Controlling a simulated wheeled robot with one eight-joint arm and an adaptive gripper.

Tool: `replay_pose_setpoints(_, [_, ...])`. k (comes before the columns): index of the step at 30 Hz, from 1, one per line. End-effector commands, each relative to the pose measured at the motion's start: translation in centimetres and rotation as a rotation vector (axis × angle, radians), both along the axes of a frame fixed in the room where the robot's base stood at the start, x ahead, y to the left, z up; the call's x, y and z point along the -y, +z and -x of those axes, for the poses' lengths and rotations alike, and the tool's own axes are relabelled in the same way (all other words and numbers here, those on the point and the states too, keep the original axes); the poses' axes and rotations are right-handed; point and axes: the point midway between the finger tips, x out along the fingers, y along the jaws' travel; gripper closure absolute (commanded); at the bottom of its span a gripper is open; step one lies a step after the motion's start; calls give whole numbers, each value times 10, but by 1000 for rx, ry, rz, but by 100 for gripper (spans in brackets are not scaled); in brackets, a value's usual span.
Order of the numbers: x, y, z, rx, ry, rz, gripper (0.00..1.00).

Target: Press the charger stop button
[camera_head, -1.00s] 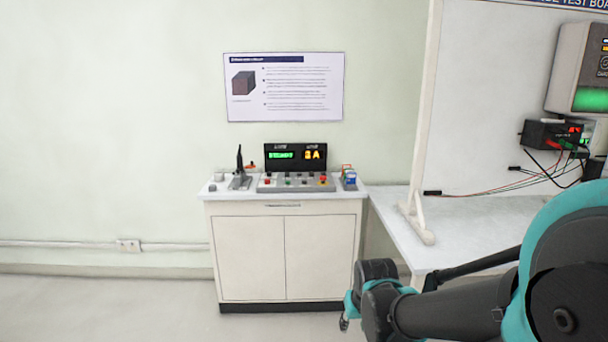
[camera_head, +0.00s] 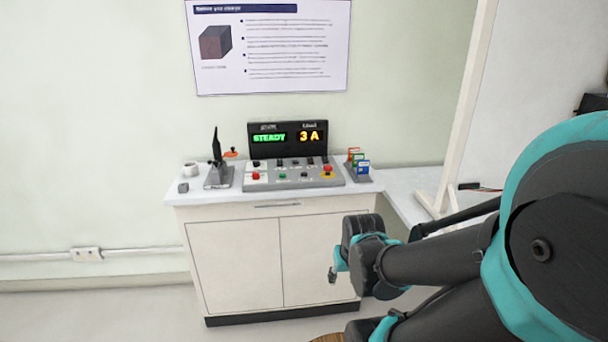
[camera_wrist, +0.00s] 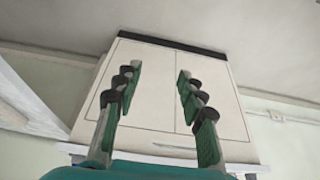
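A grey control panel (camera_head: 303,180) sits on top of a white cabinet. It carries a small red button (camera_head: 256,175) on a pale plate at the left, a green button (camera_head: 282,177) beside it, and a larger red button (camera_head: 328,170) on a yellow base at the right. The button labels are too small to read. The display (camera_head: 287,138) behind shows green "STEADY" and orange "3 A". My gripper (camera_head: 333,274) hangs in front of the cabinet doors, below the worktop and away from the buttons. In the wrist view my gripper (camera_wrist: 157,76) is open and empty.
The cabinet (camera_head: 285,256) has closed doors, which also fill the wrist view. A black upright device (camera_head: 216,150) stands left of the panel, and a holder with coloured cards (camera_head: 357,165) stands right. A side table (camera_head: 408,189) adjoins at right. Floor at left is clear.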

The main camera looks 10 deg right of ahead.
Motion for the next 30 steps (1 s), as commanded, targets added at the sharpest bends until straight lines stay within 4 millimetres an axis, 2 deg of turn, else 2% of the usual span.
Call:
replay_pose_setpoints(7, [0,0,0,0,0,0,61])
replay_pose_setpoints(15, [0,0,0,0,0,0,95])
replay_pose_setpoints(17, [0,0,0,0,0,0,100])
replay_pose_setpoints(30, [0,0,0,0,0,0,100])
